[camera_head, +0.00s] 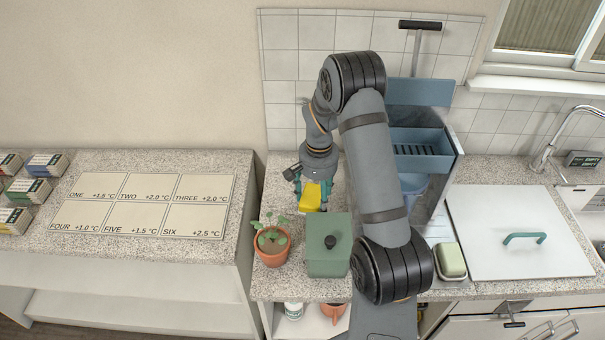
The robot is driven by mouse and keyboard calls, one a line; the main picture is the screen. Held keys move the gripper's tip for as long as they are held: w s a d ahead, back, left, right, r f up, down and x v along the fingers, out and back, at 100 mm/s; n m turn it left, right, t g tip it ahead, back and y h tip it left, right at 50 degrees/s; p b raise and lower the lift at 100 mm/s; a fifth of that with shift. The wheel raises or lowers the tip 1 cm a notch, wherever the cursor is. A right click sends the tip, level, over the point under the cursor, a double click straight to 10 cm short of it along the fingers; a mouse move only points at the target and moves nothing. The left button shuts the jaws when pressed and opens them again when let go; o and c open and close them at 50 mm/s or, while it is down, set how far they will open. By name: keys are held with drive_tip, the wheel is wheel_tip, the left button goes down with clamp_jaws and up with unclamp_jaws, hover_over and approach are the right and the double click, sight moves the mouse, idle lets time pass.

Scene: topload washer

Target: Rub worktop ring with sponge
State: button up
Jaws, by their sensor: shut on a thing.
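My gripper (313,188) points down over the right worktop (282,188), in the stretch behind the green box. It is shut on a yellow sponge (311,198). The sponge is low, at or just above the worktop; I cannot tell whether it touches. No ring mark shows clearly on the worktop; the gripper, the sponge and my arm hide part of the surface there.
A potted plant (271,243) and a green lidded box (328,246) stand in front of the sponge. A blue-grey appliance (423,150) stands to the right behind my arm. A white panel with a green handle (518,232) lies farther right. A labelled card grid (143,205) lies left.

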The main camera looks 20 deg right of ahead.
sight(317, 196)
drive_tip(key=shift+r+p, duration=1.15)
drive_tip(key=shift+r, duration=0.95)
drive_tip(key=shift+d, duration=0.1)
drive_tip(key=shift+f, duration=0.1)
